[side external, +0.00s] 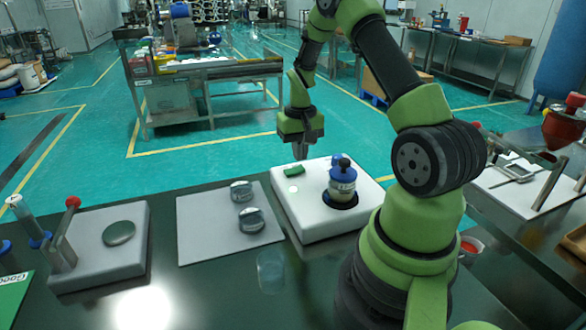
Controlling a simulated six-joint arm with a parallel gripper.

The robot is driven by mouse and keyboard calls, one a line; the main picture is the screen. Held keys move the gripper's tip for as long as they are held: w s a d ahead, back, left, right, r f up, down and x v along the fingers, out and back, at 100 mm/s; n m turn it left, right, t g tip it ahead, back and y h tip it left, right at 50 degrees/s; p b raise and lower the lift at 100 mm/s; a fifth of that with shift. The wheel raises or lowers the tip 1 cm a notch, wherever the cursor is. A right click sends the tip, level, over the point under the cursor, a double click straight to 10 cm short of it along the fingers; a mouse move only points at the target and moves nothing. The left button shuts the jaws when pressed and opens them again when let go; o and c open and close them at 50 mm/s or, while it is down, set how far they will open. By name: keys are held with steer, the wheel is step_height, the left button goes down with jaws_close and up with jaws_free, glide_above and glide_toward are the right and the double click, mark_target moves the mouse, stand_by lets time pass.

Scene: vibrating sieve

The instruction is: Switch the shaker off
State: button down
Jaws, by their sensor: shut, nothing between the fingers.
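The shaker is a white box (285,205) on the dark bench, right of the middle of the side external view. A round jar-like stack (342,186) with a blue lid and a black knob stands in a dark ring on its top. A green switch (294,171) sits near the box's back left corner; I cannot tell its position. My gripper (300,156) points down just above and behind the green switch in the picture. Its fingers are shut and hold nothing. I cannot tell whether the fingertips touch the switch or the box.
A pale mat (197,235) with two metal-topped round pieces (250,220) lies left of the shaker. A clear cup (271,268) stands in front of the mat.

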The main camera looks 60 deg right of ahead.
mark_target(300, 167)
steer(key=shift+f, duration=1.3)
stand_by(0.4)
steer(key=shift+r, duration=3.55)
steer(key=s+a+r+n+t, duration=0.2)
steer(key=a+r+t, duration=0.1)
steer(key=a+r, duration=0.55)
steer(key=s+a+r+n+t, duration=0.1)
steer(key=s+a+r+t, duration=0.1)
steer(key=a+r, duration=0.7)
steer(key=s+a+n+t+y, duration=0.2)
steer(key=s+a, duration=0.5)
steer(key=shift+s+a+r, duration=0.25)
steer(key=shift+s+r, duration=0.05)
